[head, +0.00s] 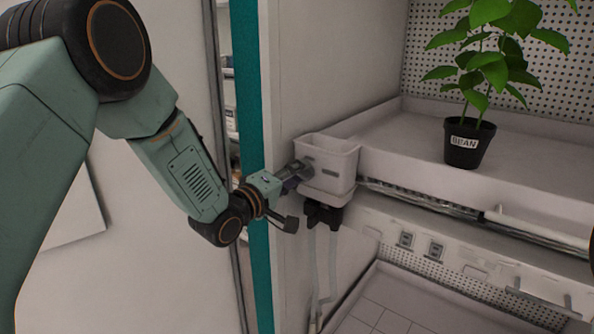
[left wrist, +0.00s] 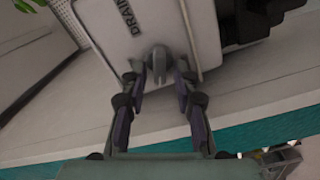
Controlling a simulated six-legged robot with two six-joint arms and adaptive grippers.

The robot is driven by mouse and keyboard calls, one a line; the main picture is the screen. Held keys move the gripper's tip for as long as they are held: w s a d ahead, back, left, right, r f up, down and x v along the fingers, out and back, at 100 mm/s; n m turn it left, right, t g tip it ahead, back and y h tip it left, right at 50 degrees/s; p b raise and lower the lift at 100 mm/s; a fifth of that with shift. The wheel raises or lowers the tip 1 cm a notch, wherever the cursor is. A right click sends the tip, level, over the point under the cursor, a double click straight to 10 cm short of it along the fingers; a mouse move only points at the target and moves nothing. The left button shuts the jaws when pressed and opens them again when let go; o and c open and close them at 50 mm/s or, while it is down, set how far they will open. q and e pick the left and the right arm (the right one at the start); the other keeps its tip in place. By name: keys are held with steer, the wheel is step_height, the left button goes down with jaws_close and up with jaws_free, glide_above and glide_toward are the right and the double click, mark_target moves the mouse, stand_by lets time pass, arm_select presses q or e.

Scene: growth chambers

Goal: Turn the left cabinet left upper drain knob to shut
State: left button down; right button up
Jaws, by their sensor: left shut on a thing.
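The upper drain box (head: 332,160) is a white box at the left end of the upper shelf, against the cabinet's side wall. In the left wrist view, its face (left wrist: 120,25) bears the word DRAIN, and a grey drain knob (left wrist: 158,58) sticks out of it. My left gripper (head: 299,171) reaches the box from the left. In the left wrist view, the fingers of my left gripper (left wrist: 160,76) are on both sides of the knob, shut on it. In the head view the gripper hides the knob. My right gripper is not in view.
A potted bean plant (head: 468,142) stands on the upper shelf (head: 395,135). A black fitting (head: 322,214) with pale tubes hangs under the drain box. A teal post (head: 250,100) stands close beside my left forearm. A lower tray (head: 375,315) lies below.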

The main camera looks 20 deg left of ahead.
arm_select(q)
steer(key=shift+f+n+p, duration=0.15)
steer(key=shift+n+p, duration=0.05)
steer(key=shift+n, duration=0.75)
steer(key=shift+f+n+p, duration=0.15)
steer(key=shift+n, duration=0.8)
steer(key=c, duration=1.4)
jaws_free()
steer(key=shift+a, duration=0.1)
steer(key=v, duration=1.2)
